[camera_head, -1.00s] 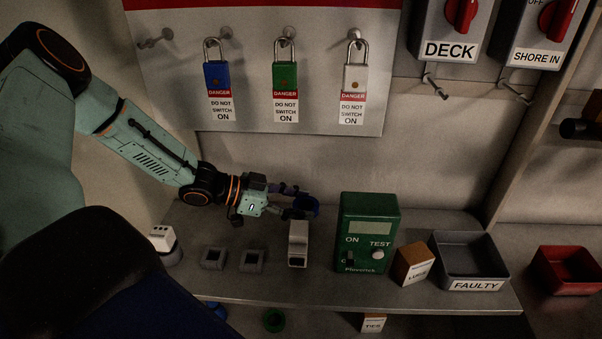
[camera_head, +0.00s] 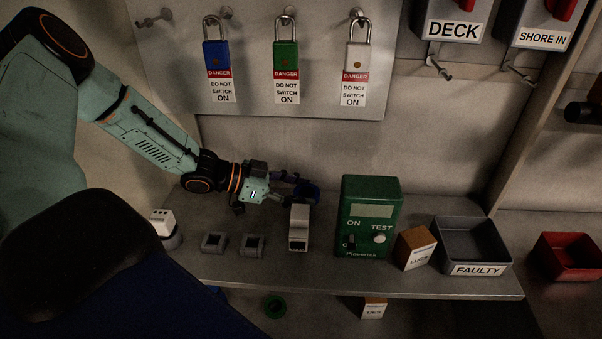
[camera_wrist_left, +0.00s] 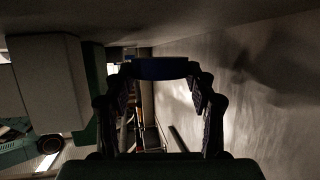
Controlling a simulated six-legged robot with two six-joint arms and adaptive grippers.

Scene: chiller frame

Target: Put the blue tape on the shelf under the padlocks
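The blue tape (camera_head: 312,191) is a dark blue ring at the fingertips of my left gripper (camera_head: 297,188). In the left wrist view the tape (camera_wrist_left: 160,68) spans the space between the two fingers, which are shut on it. The gripper reaches in from the left, low over the back of the grey shelf (camera_head: 330,277), near the wall. I cannot tell whether the tape touches the shelf. Three padlocks, blue (camera_head: 216,54), green (camera_head: 286,60) and white (camera_head: 357,57), hang above on a board. My right gripper is not in view.
A pale device (camera_head: 299,229) stands just in front of the tape, and a green tester (camera_head: 368,217) to its right. Two small grey blocks (camera_head: 214,243), a brown box (camera_head: 415,248) and the FAULTY bin (camera_head: 471,245) are also on the shelf. A green roll (camera_head: 273,306) lies below.

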